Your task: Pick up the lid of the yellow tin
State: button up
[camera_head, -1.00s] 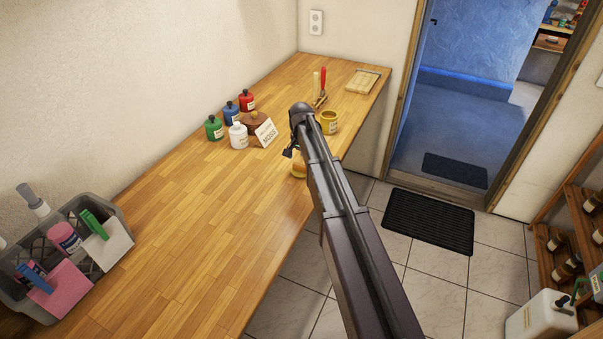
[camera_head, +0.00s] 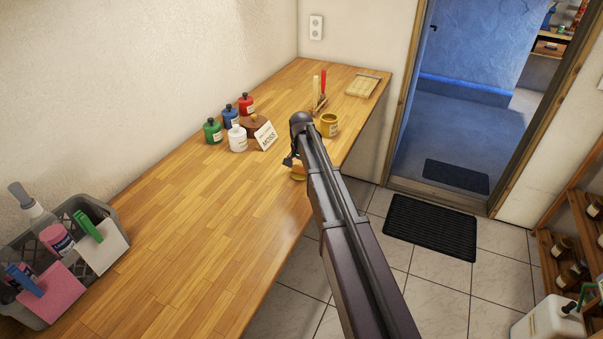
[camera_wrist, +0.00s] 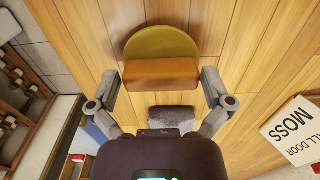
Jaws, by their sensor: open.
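The yellow tin (camera_head: 329,125) stands on the wooden bench near its right edge, just past my arm. Its lid (camera_head: 298,174) lies on the bench nearer to me, partly hidden by my arm. In the wrist view the lid (camera_wrist: 161,42) is a round olive-yellow disc with a brown-orange bar-shaped grip (camera_wrist: 161,72) across it. My gripper (camera_wrist: 160,76) is open, with one finger on each side of the bar. I see small gaps there and no clear contact. In the head view my gripper (camera_head: 291,160) is small and dark beside the lid.
A sign reading MOSS (camera_head: 265,136) stands left of my gripper, by several bottles (camera_head: 237,138) and a brown pot (camera_head: 252,124). A grey crate (camera_head: 117,219) is at the near left. A small wooden board (camera_head: 363,84) lies at the far end. The bench's middle is clear.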

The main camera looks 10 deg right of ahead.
jog(key=c, duration=0.8)
jog(key=shift+r, duration=0.15)
notch_tip(320, 180, up, 3)
jog(key=p, duration=0.2)
jog(key=shift+f+p, duration=0.2)
jog(key=shift+p, duration=0.2)
jog(key=s+d+r+p, duration=0.1)
jog(key=s+d, duration=0.2)
jog(key=s, duration=0.4)
jog(key=s+d+r+p, duration=0.1)
jog(key=s+d, duration=0.2)
jog(key=s, duration=0.4)
jog(key=shift+s, duration=0.4)
jog(key=shift+d, duration=0.1)
